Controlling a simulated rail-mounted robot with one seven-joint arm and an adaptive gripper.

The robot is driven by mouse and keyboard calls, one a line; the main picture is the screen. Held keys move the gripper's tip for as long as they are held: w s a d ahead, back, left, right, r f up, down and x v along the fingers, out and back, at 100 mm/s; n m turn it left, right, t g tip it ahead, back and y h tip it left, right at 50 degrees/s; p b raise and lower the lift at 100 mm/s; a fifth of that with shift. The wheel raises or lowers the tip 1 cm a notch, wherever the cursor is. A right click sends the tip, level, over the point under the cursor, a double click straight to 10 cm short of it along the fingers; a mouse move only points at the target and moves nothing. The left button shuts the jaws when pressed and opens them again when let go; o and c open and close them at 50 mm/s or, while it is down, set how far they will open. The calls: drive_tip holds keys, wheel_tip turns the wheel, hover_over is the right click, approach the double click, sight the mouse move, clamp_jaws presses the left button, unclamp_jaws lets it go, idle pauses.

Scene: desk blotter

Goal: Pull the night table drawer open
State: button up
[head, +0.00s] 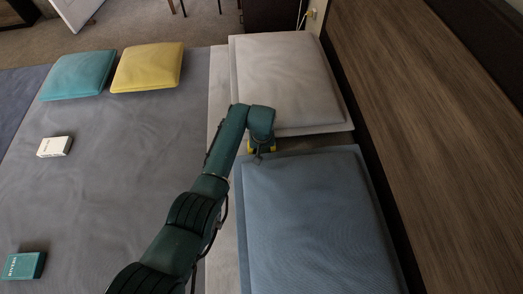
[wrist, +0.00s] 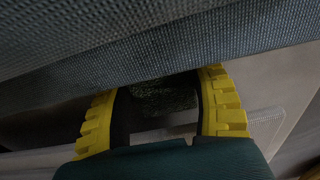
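A dark brown piece of furniture (head: 271,16), which looks like the night table, stands past the far side of the bed. The top edge of the picture cuts it off, and I cannot make out a drawer or handle. My gripper (head: 262,150) is over the bed, low at the gap between the pale pillow and the blue pillow, well short of that furniture. In the wrist view my gripper (wrist: 166,82) has its yellow fingers apart, with a dark textured patch showing between them. I see nothing held. The night table does not show clearly in the wrist view.
A pale pillow (head: 285,80) and a blue pillow (head: 310,225) lie close beside my gripper. Teal (head: 78,75) and yellow (head: 148,67) cushions, a white box (head: 54,147) and a teal box (head: 24,266) lie left. A wooden headboard (head: 430,120) stands right.

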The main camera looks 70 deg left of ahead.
drive_tip(key=shift+c, duration=0.6)
drive_tip(key=shift+r+p, duration=0.45)
drive_tip(key=shift+r, duration=0.2)
drive_tip(key=s+a+p, duration=0.1)
drive_tip(key=s, duration=0.3)
drive_tip(key=s+a+p, duration=0.1)
drive_tip(key=s, duration=0.3)
drive_tip(key=s+a+p, duration=0.1)
drive_tip(key=s+p, duration=0.1)
drive_tip(key=s, duration=0.2)
drive_tip(key=shift+a+r, duration=0.1)
drive_tip(key=shift+a, duration=0.05)
wheel_tip(320, 180, up, 14)
drive_tip(key=p, duration=0.5)
drive_tip(key=shift+s+f, duration=0.2)
drive_tip(key=shift+s, duration=0.05)
